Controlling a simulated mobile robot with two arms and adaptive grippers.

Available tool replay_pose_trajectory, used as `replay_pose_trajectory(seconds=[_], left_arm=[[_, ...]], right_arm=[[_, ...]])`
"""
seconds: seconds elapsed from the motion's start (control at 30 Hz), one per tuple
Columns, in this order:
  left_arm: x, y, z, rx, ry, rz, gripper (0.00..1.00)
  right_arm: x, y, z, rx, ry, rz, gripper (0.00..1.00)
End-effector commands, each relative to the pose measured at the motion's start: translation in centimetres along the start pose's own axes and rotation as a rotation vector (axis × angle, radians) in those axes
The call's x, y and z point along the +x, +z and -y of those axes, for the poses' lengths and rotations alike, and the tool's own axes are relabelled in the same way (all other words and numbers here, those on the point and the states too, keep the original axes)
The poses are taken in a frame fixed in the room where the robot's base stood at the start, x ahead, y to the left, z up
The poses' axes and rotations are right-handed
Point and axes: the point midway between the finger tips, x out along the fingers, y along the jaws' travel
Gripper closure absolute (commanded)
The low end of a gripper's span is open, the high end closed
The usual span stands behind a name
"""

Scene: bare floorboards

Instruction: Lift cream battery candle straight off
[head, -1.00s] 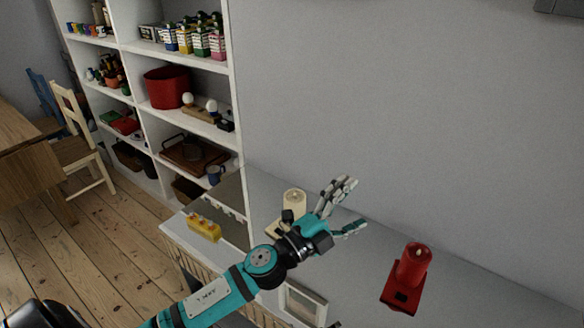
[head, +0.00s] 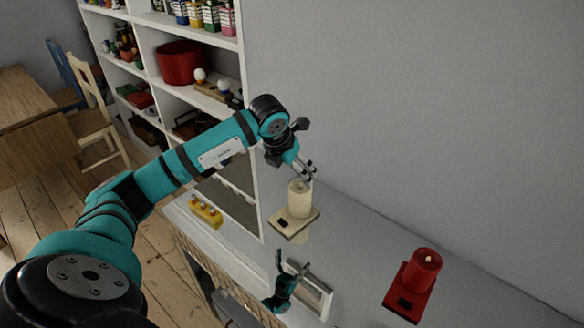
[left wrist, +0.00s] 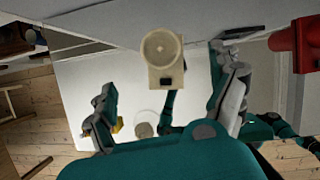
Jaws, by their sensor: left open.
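The cream battery candle (head: 299,199) stands upright on its square cream base (head: 281,225), above the white cabinet top. A pale round shape shows under the base; I cannot tell what it is. In the left wrist view the candle (left wrist: 161,48) is seen from above, between and beyond my fingers. My left gripper (head: 307,170) is open and empty, just above and behind the candle top in the head view. I cannot tell whether it touches. My right gripper (head: 289,264) is below the candle, near the picture frame, its fingers apart.
A red candle (head: 424,268) on a red base stands to the right. A small framed picture (head: 312,292) lies near the cabinet's front. A yellow item (head: 206,211) is at the left end. A white shelf unit (head: 250,100) stands behind on the left.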

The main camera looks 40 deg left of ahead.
Motion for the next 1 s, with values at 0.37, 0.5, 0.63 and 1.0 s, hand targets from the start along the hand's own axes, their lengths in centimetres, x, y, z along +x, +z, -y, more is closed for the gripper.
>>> replay_pose_trajectory(seconds=[0.37,0.5,0.63,1.0], left_arm=[[6.3,-0.2,0.2,0.000,-0.004,0.001,0.08],[8.4,-0.2,0.2,0.000,-0.005,0.001,0.08],[10.4,-0.2,0.2,0.001,-0.004,0.000,0.08],[14.9,-0.1,0.2,0.000,-0.004,0.002,0.08]], right_arm=[[3.9,-0.5,-0.5,0.000,0.006,-0.013,0.60],[5.3,-0.5,-0.5,0.000,0.006,-0.015,0.60],[6.6,-0.4,-0.5,0.001,0.007,-0.016,0.60],[9.8,-0.1,-0.4,0.001,0.007,-0.015,0.60]])
